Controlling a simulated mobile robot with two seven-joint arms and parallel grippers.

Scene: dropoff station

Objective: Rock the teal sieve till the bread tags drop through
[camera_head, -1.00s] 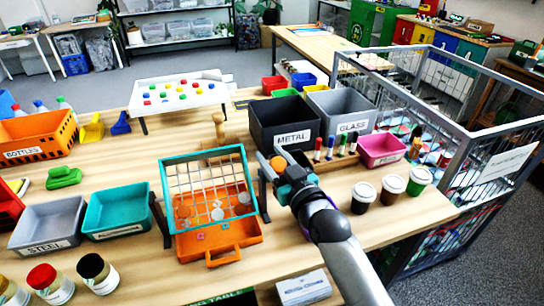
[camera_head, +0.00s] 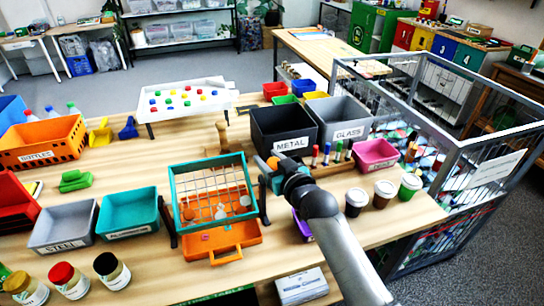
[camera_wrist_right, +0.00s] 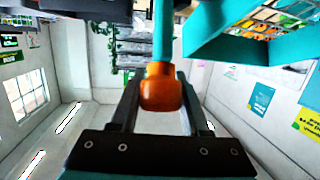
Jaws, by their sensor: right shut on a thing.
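The teal sieve (camera_head: 173,190), a rectangular frame with a wire grid, hangs between dark side supports over an orange tray (camera_head: 232,238). It is tilted, its far edge higher than its near edge. Several pale round pieces (camera_head: 220,211) show through the grid; I cannot tell which are bread tags. A small reddish piece shows in the front of the tray. My right gripper (camera_head: 271,172) is at the sieve's right side, shut on its orange handle knob (camera_wrist_right: 161,88). In the right wrist view the knob sits between the fingers, with the sieve (camera_wrist_right: 235,48) at upper right. My left gripper is not in view.
A teal bin (camera_head: 128,232) and a grey steel bin (camera_head: 62,247) stand left of the sieve. Black metal (camera_head: 291,147) and grey glass (camera_head: 349,132) bins stand behind my right gripper. Lidded cups (camera_head: 356,195) stand to the right. Jars (camera_head: 112,281) line the front left.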

